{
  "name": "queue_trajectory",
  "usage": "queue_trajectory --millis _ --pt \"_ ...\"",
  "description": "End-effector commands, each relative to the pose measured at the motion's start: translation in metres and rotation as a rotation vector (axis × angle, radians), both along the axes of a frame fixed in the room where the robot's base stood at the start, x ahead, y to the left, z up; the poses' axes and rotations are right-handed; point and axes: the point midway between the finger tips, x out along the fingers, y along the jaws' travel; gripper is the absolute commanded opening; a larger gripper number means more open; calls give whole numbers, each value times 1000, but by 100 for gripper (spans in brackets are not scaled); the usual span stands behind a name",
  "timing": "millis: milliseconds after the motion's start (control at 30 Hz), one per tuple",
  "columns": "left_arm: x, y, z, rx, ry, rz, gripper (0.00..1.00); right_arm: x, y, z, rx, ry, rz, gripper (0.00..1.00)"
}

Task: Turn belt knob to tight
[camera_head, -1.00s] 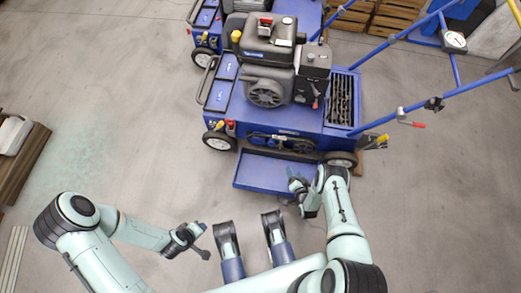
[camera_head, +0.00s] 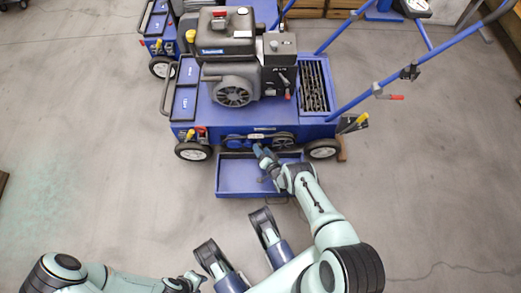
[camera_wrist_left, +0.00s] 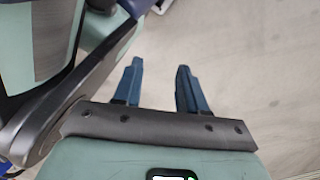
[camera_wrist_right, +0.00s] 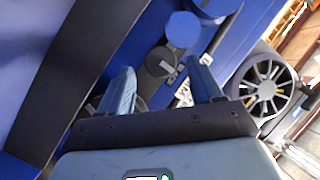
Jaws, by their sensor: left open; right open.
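The blue aerator (camera_head: 240,110) stands in the head view with its open belt side (camera_head: 255,138) facing me. Two dark pulleys show there, and a blue panel (camera_head: 225,182) lies folded out below. My right gripper (camera_head: 265,158) is at this opening, open and empty. In the right wrist view, a small dark round knob (camera_wrist_right: 160,62) with a grey tab lies ahead between the open fingers; contact cannot be told. I cannot read any tight marking. A blue disc (camera_wrist_right: 183,29) is beside it. My left gripper (camera_wrist_left: 157,82) is open and empty over bare floor, low in the head view (camera_head: 192,279).
A wide black band (camera_wrist_right: 75,75) runs close along the left of the right wrist view. A spoked wheel (camera_wrist_right: 268,88) is at its right. The aerator's handle bars (camera_head: 370,93) reach out to the right. Another blue machine stands behind. The floor around is clear.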

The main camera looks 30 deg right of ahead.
Motion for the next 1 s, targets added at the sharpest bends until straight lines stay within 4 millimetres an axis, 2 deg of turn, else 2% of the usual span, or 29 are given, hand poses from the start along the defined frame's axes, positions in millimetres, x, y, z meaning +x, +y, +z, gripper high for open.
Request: queue_trajectory --millis 200,467,500,567,600,667,1000 --pt "-15 1 -7 -3 50 6 41 13 -1 -3 -1 -1 1 65" --pt "-16 2 -6 -4 53 5 41 14 -1 -3 0 1 1 65" --pt "-16 2 -6 -4 53 5 41 14 -1 -3 0 1 1 59" --pt "-16 1 -6 -4 53 5 41 14 -1 -3 0 1 1 39" --pt "-16 2 -6 -4 53 5 41 14 -1 -3 0 1 1 26" --pt "-16 1 -6 -4 51 4 41 14 -1 -3 0 1 1 9" --pt "-13 1 -5 -4 43 4 41 14 -1 -2 -31 19 2 9"
